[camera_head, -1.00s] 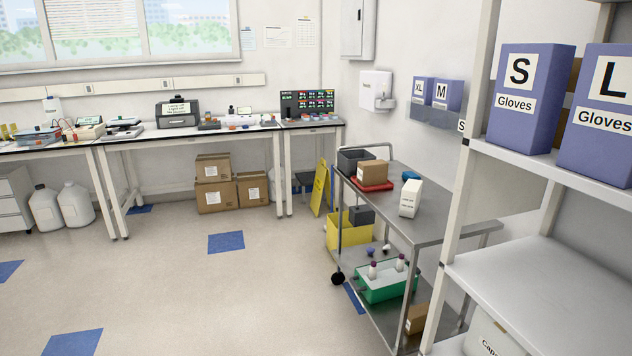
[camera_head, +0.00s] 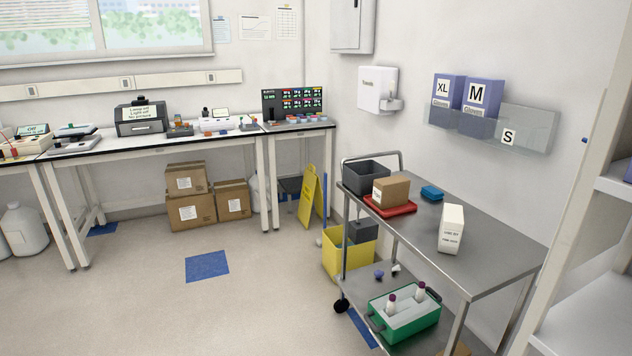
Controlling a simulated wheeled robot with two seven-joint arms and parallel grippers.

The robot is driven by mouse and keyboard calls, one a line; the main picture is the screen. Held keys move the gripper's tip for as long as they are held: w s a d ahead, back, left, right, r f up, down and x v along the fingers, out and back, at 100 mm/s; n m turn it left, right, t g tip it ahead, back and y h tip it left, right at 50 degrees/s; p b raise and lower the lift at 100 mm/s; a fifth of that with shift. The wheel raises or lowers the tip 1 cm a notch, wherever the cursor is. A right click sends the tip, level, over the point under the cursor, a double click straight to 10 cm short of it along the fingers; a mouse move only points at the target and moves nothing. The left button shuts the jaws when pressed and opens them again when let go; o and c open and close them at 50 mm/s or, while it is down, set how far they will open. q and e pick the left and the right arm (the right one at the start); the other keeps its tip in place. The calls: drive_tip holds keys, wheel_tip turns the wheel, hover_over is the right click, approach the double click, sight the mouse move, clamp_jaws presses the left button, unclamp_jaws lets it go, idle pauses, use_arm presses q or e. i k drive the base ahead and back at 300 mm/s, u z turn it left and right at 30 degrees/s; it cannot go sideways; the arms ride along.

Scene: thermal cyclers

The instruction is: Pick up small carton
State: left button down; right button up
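A small brown carton (camera_head: 391,191) with a white label sits on a red tray (camera_head: 404,209) on the top shelf of the metal cart (camera_head: 481,264). Larger brown cartons (camera_head: 190,211) are stacked on the floor under the far bench, and part of another brown carton (camera_head: 458,350) shows low on the cart at the bottom edge. Neither of my grippers is in view, so their state is hidden.
On the cart top, a dark grey bin (camera_head: 366,177), a blue item (camera_head: 432,193) and a white box (camera_head: 451,229) stand around the carton. A green crate (camera_head: 404,320) holds bottles below. White shelving (camera_head: 572,240) borders the right. Floor (camera_head: 250,310) at left is open.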

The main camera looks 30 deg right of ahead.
sight(390, 192)
drive_tip(key=i, duration=2.05)
drive_tip(key=z, duration=0.4)
drive_tip(key=i, duration=1.95)
drive_tip(key=z, duration=2.1)
drive_tip(key=i, duration=1.25)
drive_tip(key=z, duration=0.95)
